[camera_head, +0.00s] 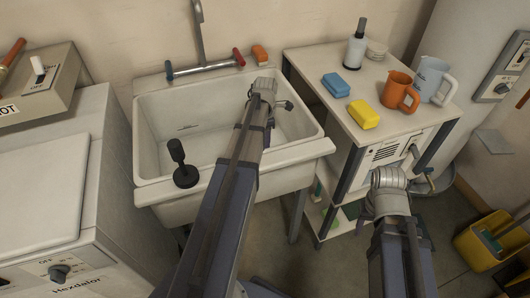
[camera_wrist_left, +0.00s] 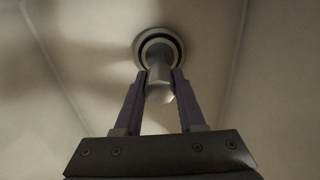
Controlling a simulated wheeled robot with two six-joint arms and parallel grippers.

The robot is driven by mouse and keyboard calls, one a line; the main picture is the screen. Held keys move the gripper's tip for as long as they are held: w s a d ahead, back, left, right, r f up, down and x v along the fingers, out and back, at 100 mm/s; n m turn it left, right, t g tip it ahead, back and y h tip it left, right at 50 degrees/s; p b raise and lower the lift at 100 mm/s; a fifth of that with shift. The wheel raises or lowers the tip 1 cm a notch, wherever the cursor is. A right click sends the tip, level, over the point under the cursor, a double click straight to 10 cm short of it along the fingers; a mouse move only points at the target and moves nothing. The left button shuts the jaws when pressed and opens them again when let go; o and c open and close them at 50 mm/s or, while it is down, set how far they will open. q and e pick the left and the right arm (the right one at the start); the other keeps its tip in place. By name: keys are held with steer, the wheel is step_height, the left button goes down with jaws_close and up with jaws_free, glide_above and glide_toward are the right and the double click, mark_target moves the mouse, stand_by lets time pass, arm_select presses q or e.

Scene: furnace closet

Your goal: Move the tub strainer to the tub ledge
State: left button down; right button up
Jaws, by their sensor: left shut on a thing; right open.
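The tub strainer (camera_wrist_left: 159,78) shows in the left wrist view as a pale metal post with a rounded end. My left gripper (camera_wrist_left: 160,88) is shut on it, one finger on each side. Behind it is the round drain (camera_wrist_left: 142,50) with a dark ring; I cannot tell whether the strainer is seated or lifted. The tub ledge (camera_head: 300,154) is the pale rim at the front. My right gripper (camera_head: 426,182) is open and empty, right of the tub.
A black plunger-like tool (camera_head: 180,165) stands on the ledge's front left. The side table (camera_head: 310,62) holds a blue sponge, yellow sponge, mugs and a bottle. The front right ledge looks clear.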

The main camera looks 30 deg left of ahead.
arm_select(q)
steer(key=shift+r+p, duration=2.05)
steer(key=shift+s+a, duration=0.1)
stand_by(0.4)
